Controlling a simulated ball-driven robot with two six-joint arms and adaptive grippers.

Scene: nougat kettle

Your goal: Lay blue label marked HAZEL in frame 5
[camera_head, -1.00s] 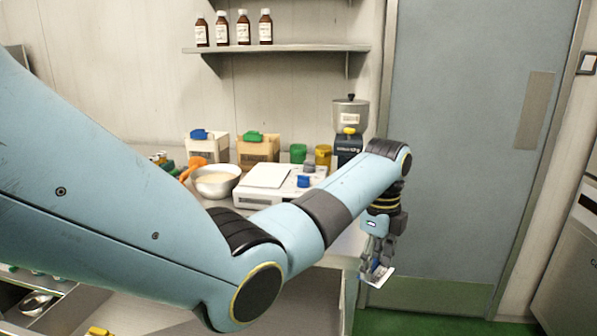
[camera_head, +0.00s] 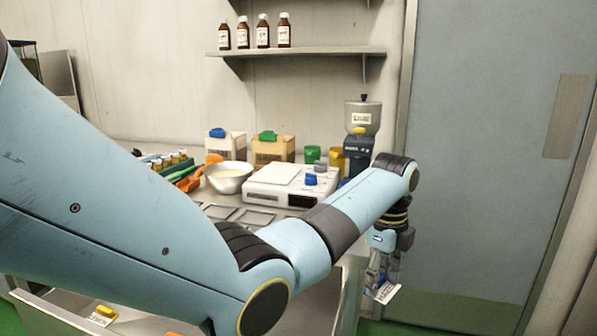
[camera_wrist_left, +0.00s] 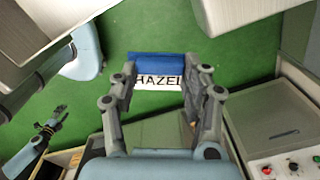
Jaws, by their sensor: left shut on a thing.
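The label marked HAZEL (camera_wrist_left: 158,82) is white with dark letters and has a blue grip (camera_wrist_left: 156,64). My left gripper (camera_wrist_left: 160,92) is shut on it and holds it over the green floor in the left wrist view. In the head view, the left gripper (camera_head: 380,280) hangs beyond the counter's right end with the label's white part (camera_head: 387,292) below its fingers. Thin empty frames (camera_head: 257,217) lie on the counter, partly behind my left arm. Their numbers cannot be read. A small dark gripper (camera_wrist_left: 52,127) at the left wrist view's lower left appears to be my right one.
A scale (camera_head: 285,190) with blue and grey grips on it, a bowl (camera_head: 229,177), orange scoops and a grinder (camera_head: 359,140) stand on the counter. A yellow-gripped label (camera_head: 104,313) lies low at left. A blue-grey door (camera_head: 480,150) stands at right.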

